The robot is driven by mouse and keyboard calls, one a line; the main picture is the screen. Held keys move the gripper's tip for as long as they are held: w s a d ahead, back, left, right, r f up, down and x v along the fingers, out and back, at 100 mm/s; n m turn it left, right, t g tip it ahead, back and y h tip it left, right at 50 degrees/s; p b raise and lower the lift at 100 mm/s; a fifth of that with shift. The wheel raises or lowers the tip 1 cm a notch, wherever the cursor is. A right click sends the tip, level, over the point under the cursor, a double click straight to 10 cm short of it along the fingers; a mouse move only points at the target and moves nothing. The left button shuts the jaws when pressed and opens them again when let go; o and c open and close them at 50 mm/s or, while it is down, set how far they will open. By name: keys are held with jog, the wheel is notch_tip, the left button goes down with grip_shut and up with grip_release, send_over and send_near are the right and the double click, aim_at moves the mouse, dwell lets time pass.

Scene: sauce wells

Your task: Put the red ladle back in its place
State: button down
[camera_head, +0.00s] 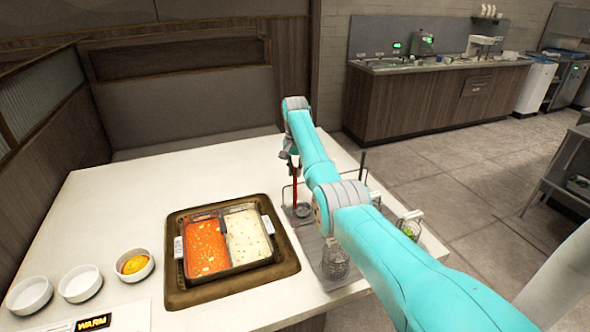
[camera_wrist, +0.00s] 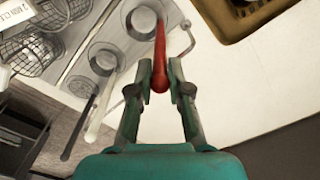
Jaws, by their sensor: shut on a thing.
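The red ladle (camera_head: 296,172) hangs about upright below my gripper (camera_head: 291,152) in the head view. In the wrist view my gripper (camera_wrist: 160,88) is shut on the upper end of its red handle (camera_wrist: 160,52). The ladle's round bowl lies low, over or in a ring-shaped well (camera_wrist: 143,18) at the far end of the grey utensil tray (camera_wrist: 75,85). I cannot tell whether the bowl rests on the tray or is just above it. My arm hides part of the tray in the head view.
A pale-handled ladle (camera_wrist: 103,112) and a black-handled utensil (camera_wrist: 82,125) stand beside the red one. Wire baskets (camera_head: 335,260) sit on the tray. A two-part pot of red and white soup (camera_head: 228,240) is left of it. Small bowls (camera_head: 80,284) stand farther left.

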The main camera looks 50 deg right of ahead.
jog(key=shift+f, duration=0.35)
dwell(0.5)
jog(key=shift+c, duration=1.1)
grip_release()
jog(key=shift+r, duration=0.15)
jog(key=shift+r, duration=5.4)
